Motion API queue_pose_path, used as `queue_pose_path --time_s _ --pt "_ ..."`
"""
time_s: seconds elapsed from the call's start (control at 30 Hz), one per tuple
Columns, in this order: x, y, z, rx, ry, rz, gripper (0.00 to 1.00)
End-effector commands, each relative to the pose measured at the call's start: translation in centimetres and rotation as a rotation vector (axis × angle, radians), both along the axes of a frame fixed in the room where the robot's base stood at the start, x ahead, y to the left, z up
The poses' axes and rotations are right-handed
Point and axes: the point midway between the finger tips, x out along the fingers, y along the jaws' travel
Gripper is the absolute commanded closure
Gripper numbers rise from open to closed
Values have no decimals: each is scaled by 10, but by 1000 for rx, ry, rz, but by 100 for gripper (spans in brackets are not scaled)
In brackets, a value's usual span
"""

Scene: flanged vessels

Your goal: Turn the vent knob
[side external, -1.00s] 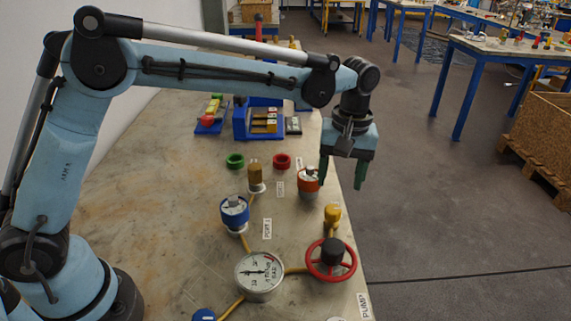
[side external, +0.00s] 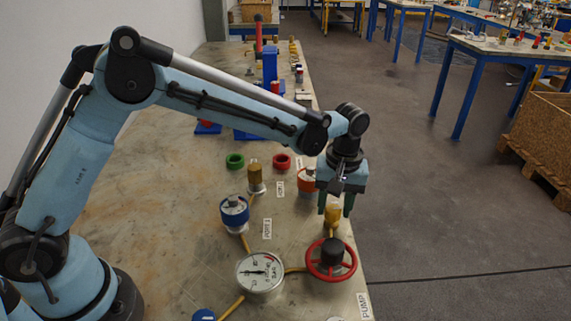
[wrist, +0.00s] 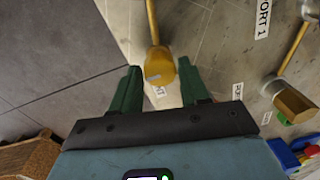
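A yellow knob (side external: 333,213) stands on a yellow pipe just behind the red handwheel. It seems to be the vent knob, but I cannot read a label saying so. My gripper (side external: 335,208) points down over it, with its green fingers apart. In the wrist view the yellow knob (wrist: 159,66) shows between and just beyond the two open fingertips (wrist: 161,72). Nothing is held. I cannot tell whether a finger touches the knob. A small white label by the knob is partly hidden.
The red handwheel (side external: 331,261) and a pressure gauge (side external: 260,272) stand in front. An orange-topped vessel (side external: 307,182) is close behind my gripper. A blue-topped vessel (side external: 234,213) and a brown knob (side external: 255,175) are to the left. The bench's right edge is near.

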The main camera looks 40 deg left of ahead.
Motion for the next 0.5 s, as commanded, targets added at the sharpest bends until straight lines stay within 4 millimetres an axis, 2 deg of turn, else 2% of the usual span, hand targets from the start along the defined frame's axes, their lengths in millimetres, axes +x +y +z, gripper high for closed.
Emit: queue_pose_path --time_s 0.03,0.23,0.5 --pt "0 0 0 0 0 0 63" --pt "0 0 0 0 0 0 93" --pt "0 0 0 0 0 -30 93"
